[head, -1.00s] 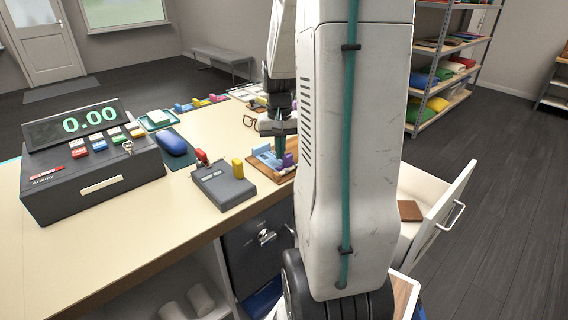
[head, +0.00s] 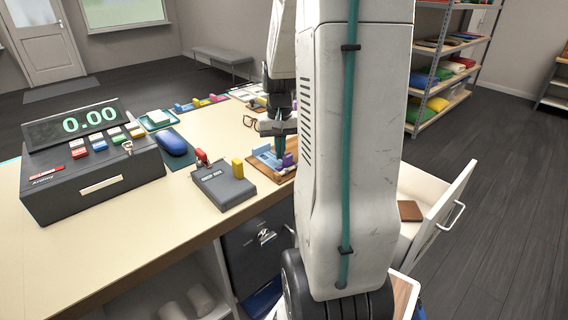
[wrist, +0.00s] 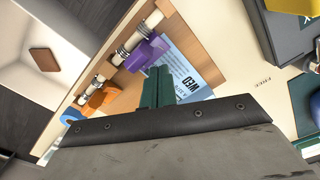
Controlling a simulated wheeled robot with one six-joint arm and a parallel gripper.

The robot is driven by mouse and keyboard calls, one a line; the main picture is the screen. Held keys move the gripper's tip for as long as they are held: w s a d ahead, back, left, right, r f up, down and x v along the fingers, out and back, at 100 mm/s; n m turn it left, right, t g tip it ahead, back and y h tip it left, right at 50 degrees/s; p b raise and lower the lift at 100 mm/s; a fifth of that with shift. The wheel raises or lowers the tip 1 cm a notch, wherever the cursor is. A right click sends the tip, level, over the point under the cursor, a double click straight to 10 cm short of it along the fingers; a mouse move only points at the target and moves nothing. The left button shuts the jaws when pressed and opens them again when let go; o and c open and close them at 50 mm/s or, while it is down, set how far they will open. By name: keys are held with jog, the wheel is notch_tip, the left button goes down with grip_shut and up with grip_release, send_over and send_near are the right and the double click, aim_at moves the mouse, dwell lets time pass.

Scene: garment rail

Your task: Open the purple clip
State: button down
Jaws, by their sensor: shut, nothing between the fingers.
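The purple clip (wrist: 146,52) sits on a whitish rod at the edge of a wooden tray, just beyond my fingertips in the wrist view. In the head view the purple clip (head: 288,159) shows as a small patch beside my fingers. Whether its lever is open or closed is hard to tell. My gripper (wrist: 160,72) has its teal fingers together with nothing between them. The tips are close to the clip's lower right side; contact is unclear. In the head view my gripper (head: 279,152) points down over the tray.
An orange clip (wrist: 98,100) and a blue clip (wrist: 71,115) sit further along the same row. A printed blue card (wrist: 186,72) lies in the tray behind the purple clip. A grey device (head: 223,186) with a yellow block stands left of the tray. An open drawer (head: 440,215) is at right.

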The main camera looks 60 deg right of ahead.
jog(key=shift+s, duration=0.15)
jog(key=shift+s+a, duration=0.2)
jog(key=shift+s, duration=0.5)
jog(key=shift+s+a+f, duration=0.15)
jog(key=shift+s+a, duration=0.1)
jog(key=shift+s, duration=0.4)
jog(key=shift+s+a+f, duration=0.1)
jog(key=shift+s+a, duration=0.1)
jog(key=shift+s, duration=0.45)
jog(key=shift+s+a+f, duration=0.1)
jog(key=shift+s+a, duration=0.15)
jog(key=shift+s, duration=0.1)
jog(key=shift+s+a, duration=0.25)
jog(key=shift+s, duration=0.25)
jog(key=s+r, duration=0.3)
jog(key=s, duration=0.2)
send_near(290, 168)
jog(key=shift+s+a+r, duration=0.15)
jog(key=shift+s+r, duration=0.55)
jog(key=shift+s, duration=0.25)
jog(key=shift+s+a+r, duration=0.1)
jog(key=shift+s+r, duration=0.6)
jog(key=shift+s, duration=0.25)
